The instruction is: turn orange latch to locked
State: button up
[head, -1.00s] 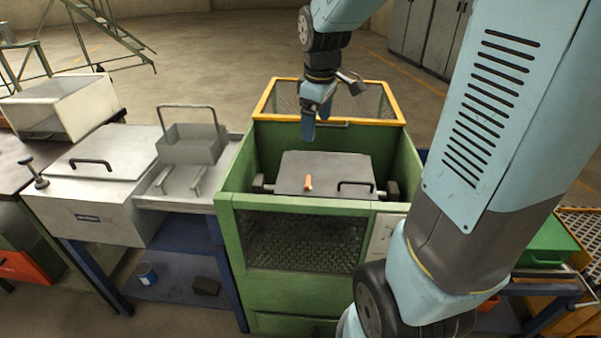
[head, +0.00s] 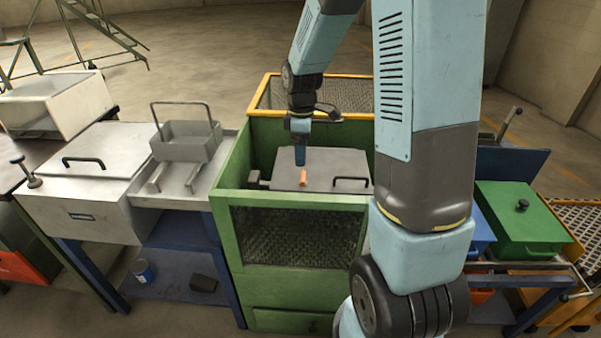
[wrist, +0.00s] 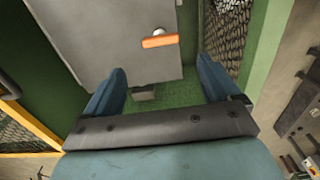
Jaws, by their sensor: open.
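The orange latch (head: 303,176) is a short bar on the grey lid (head: 328,163) inside the green box. It also shows in the wrist view (wrist: 160,41), lying nearly level across the picture beside a small round pale pivot (wrist: 158,31). My gripper (head: 300,158) points down just above the latch in the head view. In the wrist view its two blue fingers (wrist: 165,85) are spread apart, with nothing between them. The latch lies beyond the fingertips, between their lines, and no contact shows. The latch's locked mark is not visible.
Green walls (head: 290,202) surround the lid, with a yellow-framed mesh cover (head: 345,95) raised behind. A black handle (head: 350,183) stands on the lid right of the latch. A grey bench (head: 185,180) with a wire-handled basket is at left, a green case (head: 520,220) at right.

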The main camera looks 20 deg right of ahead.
aim_at(303, 178)
notch_tip(303, 178, down, 9)
jog(key=shift+r, duration=0.15)
jog(key=shift+c, duration=0.3)
jog(key=c, duration=0.9)
jog(key=shift+a, duration=0.15)
jog(key=shift+c, duration=0.5)
